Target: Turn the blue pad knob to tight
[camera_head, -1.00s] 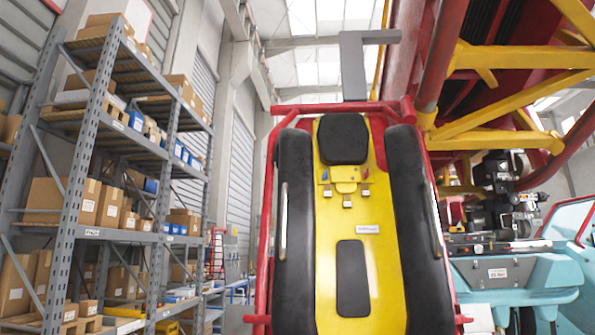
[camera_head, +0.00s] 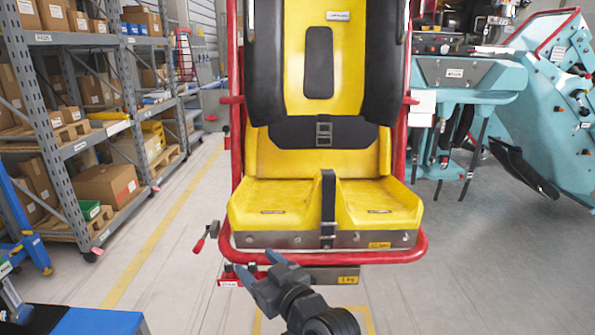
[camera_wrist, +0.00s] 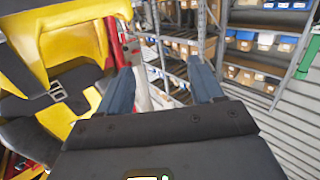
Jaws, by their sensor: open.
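The yellow coaster seat (camera_head: 335,160) with black side pads (camera_head: 267,60) and a black lap belt (camera_head: 328,205) stands upright in a red tube frame (camera_head: 420,245). I do not see the blue pad knob in either present view; the upper seat back and headrest are cut off above the head view. My gripper (camera_head: 260,268) has blue-grey fingers and is low in front of the seat's lower front edge. In the wrist view my gripper (camera_wrist: 162,82) has its fingers apart with nothing between them, and part of the yellow seat (camera_wrist: 75,42) shows at the left.
A red-handled lever (camera_head: 206,237) sticks out left of the seat's base. Grey shelving (camera_head: 65,140) with cardboard boxes stands at the left. A teal machine (camera_head: 545,105) is at the right. Grey floor (camera_head: 470,265) is clear at the right front.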

